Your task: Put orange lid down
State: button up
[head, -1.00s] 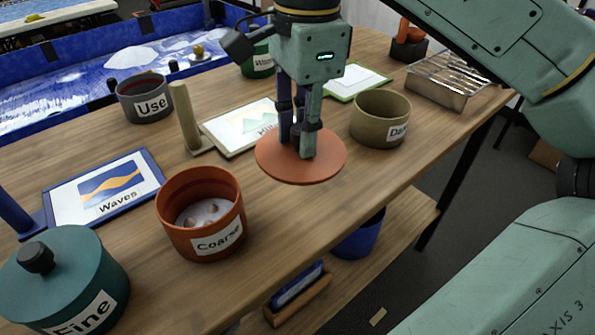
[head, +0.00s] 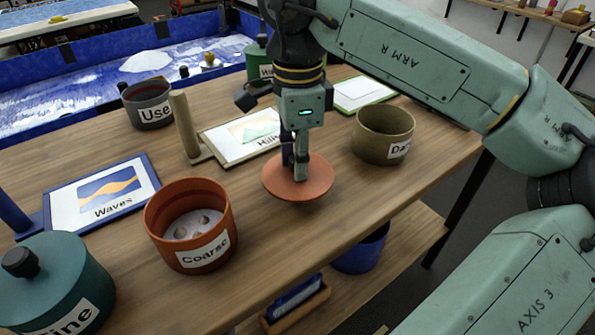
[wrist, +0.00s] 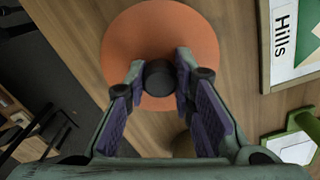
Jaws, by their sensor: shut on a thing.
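The orange lid (head: 318,187) is a flat round disc with a dark knob (wrist: 160,78). My gripper (head: 295,165) is shut on that knob from above, one finger on each side of it in the wrist view. The lid is level, over the wooden table right of the orange pot. Whether it touches the wood or hangs just above it, I cannot tell. The orange pot (head: 190,247) labelled Coarse stands open, with pale material and a few lumps inside.
A teal lidded pot (head: 60,285) stands front left. The open olive pot (head: 368,145) is right of the lid, and the Hills frame (head: 225,141) lies behind it. The Waves frame (head: 75,198) lies left. Bare wood (head: 270,235) shows between the orange pot and the table's front edge.

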jog(key=shift+f, duration=1.95)
jog(key=o, duration=0.9)
jog(key=shift+o, duration=0.2)
jog(key=shift+r, duration=0.1)
jog(key=shift+r+p, duration=0.25)
jog(key=shift+p, duration=0.2)
notch_tip(320, 180, up, 12)
jog(key=shift+f+b, duration=0.15)
jog(key=shift+b, duration=0.6)
